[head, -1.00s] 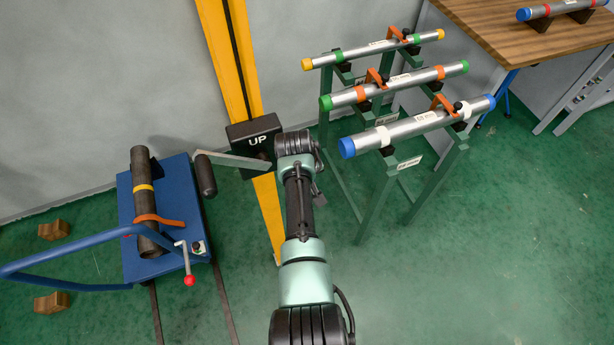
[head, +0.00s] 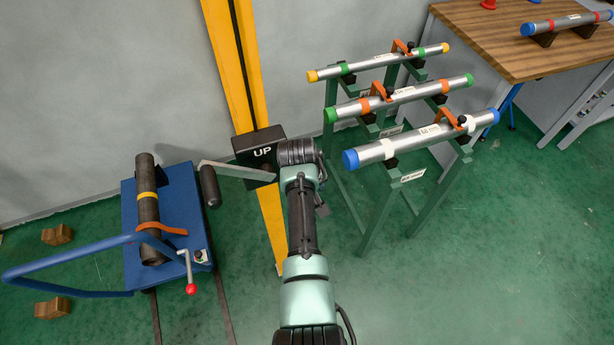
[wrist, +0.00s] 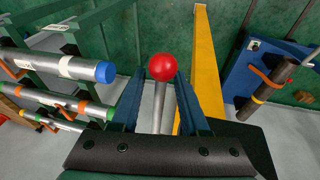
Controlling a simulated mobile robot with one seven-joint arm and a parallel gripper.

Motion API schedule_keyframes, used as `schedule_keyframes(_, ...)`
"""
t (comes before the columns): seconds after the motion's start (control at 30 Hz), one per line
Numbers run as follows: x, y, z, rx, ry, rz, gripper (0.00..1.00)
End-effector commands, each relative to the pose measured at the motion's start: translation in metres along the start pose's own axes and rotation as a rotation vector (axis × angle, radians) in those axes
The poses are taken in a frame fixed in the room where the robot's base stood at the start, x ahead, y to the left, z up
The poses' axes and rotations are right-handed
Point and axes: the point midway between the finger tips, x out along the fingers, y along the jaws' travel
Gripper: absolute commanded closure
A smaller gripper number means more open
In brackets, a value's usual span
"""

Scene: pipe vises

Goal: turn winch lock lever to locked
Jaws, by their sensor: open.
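A red ball knob (wrist: 162,67) on a pale metal rod (wrist: 158,108) shows in the wrist view; I take it to be the winch lock lever. My gripper (wrist: 158,92) is open, with one dark finger on each side of the rod. I cannot tell whether either finger touches it. In the head view the black winch box (head: 259,154) marked UP sits on the yellow post (head: 237,60), with a grey crank arm and black handle (head: 210,186) to its left. There my own arm hides the gripper and the red knob.
A blue cart (head: 182,195) bearing a dark pipe (head: 147,190) stands left of the post. Green stands (head: 385,215) hold several silver pipes close on the right. A wooden bench (head: 480,45) is at the back right. Green floor is open at the front right.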

Motion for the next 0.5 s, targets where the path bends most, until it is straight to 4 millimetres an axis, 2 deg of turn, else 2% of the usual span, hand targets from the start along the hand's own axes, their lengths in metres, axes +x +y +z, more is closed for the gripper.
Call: schedule_keyframes(0.5, -0.085, 0.0, 0.0, -0.001, 0.003, 0.001, 0.55)
